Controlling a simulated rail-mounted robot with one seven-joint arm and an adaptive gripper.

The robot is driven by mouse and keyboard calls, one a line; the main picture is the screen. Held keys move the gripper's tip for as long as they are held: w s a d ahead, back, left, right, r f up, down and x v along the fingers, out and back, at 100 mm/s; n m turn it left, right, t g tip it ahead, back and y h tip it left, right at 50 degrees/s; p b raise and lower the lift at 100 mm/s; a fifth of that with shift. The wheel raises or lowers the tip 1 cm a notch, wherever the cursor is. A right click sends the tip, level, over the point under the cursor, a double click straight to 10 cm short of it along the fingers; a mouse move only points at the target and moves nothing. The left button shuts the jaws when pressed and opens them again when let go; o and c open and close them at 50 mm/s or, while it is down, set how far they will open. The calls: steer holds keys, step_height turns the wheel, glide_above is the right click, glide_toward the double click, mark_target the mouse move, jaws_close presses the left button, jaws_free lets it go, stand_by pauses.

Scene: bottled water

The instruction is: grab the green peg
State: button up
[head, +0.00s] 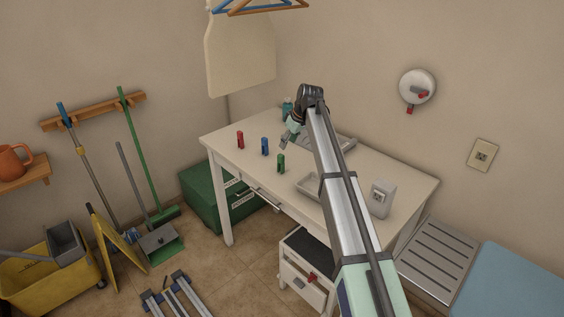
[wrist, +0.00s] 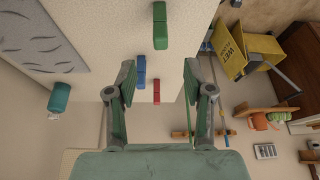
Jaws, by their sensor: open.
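The green peg (head: 281,164) stands on the white table near its front edge. It shows at the top of the wrist view (wrist: 159,12), beyond my fingertips. My gripper (head: 285,142) is above the table, behind and slightly right of the green peg in the head view. In the wrist view its two fingers (wrist: 158,68) are spread apart, with no peg held. The blue peg (head: 265,146) and the red peg (head: 240,140) stand farther left on the table. In the wrist view the blue peg (wrist: 139,70) and red peg (wrist: 156,91) appear between the fingers.
A teal bottle (head: 287,106) stands at the table's back. The white table (head: 222,141) is bare around the pegs.

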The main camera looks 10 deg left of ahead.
mark_target(279, 160)
steer(key=p+x, duration=0.1)
steer(key=x, duration=0.5)
steer(key=shift+w+a+f, duration=0.1)
steer(key=shift+f, duration=0.3)
steer(key=shift+p+x, duration=1.4)
steer(key=shift+x, duration=1.25)
steer(key=shift+a+r, duration=0.1)
steer(key=c, duration=0.9)
